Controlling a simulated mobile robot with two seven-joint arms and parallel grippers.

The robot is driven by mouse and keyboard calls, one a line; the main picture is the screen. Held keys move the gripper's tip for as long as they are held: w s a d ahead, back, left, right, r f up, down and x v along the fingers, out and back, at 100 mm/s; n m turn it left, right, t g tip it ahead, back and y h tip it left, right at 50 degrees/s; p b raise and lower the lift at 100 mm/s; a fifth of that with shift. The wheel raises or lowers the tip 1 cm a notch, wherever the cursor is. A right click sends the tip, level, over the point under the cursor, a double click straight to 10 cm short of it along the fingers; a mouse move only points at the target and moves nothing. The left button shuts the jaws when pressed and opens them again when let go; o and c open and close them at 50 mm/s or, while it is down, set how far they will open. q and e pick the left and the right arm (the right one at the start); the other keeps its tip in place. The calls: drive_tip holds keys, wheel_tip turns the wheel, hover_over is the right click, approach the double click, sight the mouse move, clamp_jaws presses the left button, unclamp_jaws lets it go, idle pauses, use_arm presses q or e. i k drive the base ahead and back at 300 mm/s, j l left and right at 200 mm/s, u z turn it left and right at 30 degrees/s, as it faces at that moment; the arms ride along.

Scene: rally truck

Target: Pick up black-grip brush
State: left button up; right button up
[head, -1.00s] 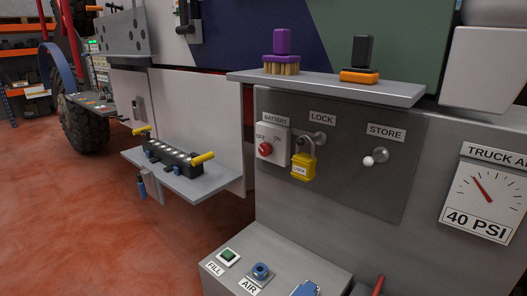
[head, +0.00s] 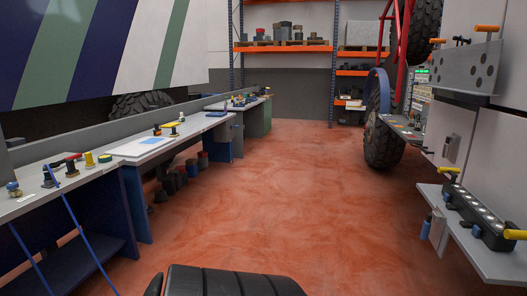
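No black-grip brush can be made out in the current head view. The shelf that held a black-handled block with an orange base and a purple brush is out of the picture. Neither of my grippers shows. Small items on the left workbench (head: 90,182) include black, red and yellow pieces, too small to identify surely.
A dark, ribbed, tyre-like object (head: 230,283) fills the bottom centre. Red floor (head: 265,190) lies open between the left bench and the truck side. The truck's fold-down shelf (head: 474,243) with a yellow-handled black unit (head: 478,213) juts in at right. Orange racks (head: 280,48) stand behind.

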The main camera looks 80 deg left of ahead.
sight(71, 172)
drive_tip(key=u, duration=3.95)
drive_tip(key=i, duration=1.2)
drive_tip(key=i+u, duration=0.1)
drive_tip(key=i, duration=0.5)
drive_tip(key=i+l, duration=0.15)
drive_tip(key=i, duration=0.45)
drive_tip(key=i+l+u, duration=0.15)
drive_tip(key=i, duration=0.45)
